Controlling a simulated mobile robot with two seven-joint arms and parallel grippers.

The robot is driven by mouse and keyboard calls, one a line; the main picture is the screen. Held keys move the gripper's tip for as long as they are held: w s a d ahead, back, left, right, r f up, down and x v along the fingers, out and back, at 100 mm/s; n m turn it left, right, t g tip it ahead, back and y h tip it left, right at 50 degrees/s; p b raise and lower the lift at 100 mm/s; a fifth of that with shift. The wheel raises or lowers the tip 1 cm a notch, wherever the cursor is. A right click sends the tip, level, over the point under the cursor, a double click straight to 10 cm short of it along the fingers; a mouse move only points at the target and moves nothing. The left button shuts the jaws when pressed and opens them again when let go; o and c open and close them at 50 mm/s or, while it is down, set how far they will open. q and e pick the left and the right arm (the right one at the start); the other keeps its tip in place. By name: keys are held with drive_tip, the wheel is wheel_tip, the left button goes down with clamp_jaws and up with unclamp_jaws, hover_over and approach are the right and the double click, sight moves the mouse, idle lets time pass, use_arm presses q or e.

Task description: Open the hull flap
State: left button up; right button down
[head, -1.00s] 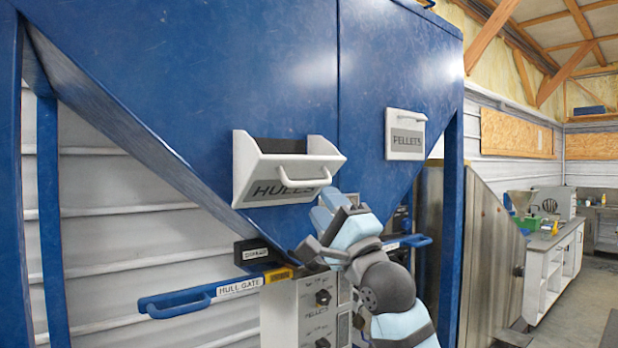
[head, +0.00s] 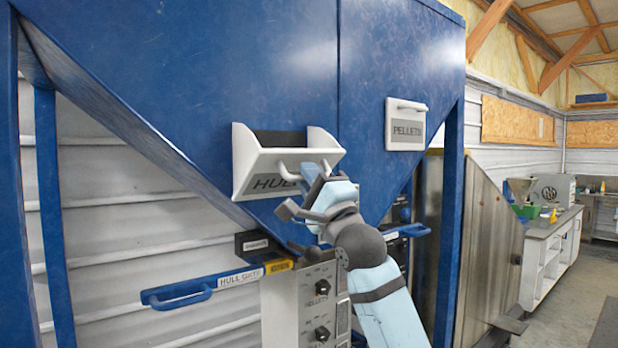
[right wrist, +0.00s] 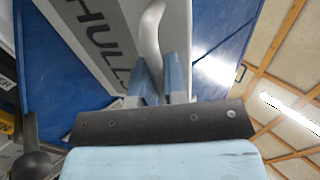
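The hull flap (head: 265,182), a white panel lettered HULLS, is on the blue hopper and tilts outward at its top, leaving a dark gap behind it. Its bar handle (head: 287,171) is partly hidden by my right gripper (head: 312,175), which is at the handle's right part. In the right wrist view, the handle (right wrist: 150,35) runs down to the two light-blue fingers of the right gripper (right wrist: 164,75). The fingers stand apart with the handle's near end between them; firm contact is not clear. My left gripper is out of view.
The PELLETS flap (head: 405,125) sits shut to the right. The blue HULL GATE handle (head: 180,297) sticks out below left, and a control panel (head: 318,300) stands under the hopper. A side bench (head: 550,240) is farther right.

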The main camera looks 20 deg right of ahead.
drive_tip(key=shift+w+r+p, duration=0.2)
drive_tip(key=shift+r+p, duration=0.6)
drive_tip(key=shift+w+a+r+p, duration=0.15)
drive_tip(key=shift+w+r+p, duration=0.1)
drive_tip(key=shift+p, duration=0.05)
drive_tip(key=c, duration=1.2)
unclamp_jaws()
drive_tip(key=shift+f, duration=0.1)
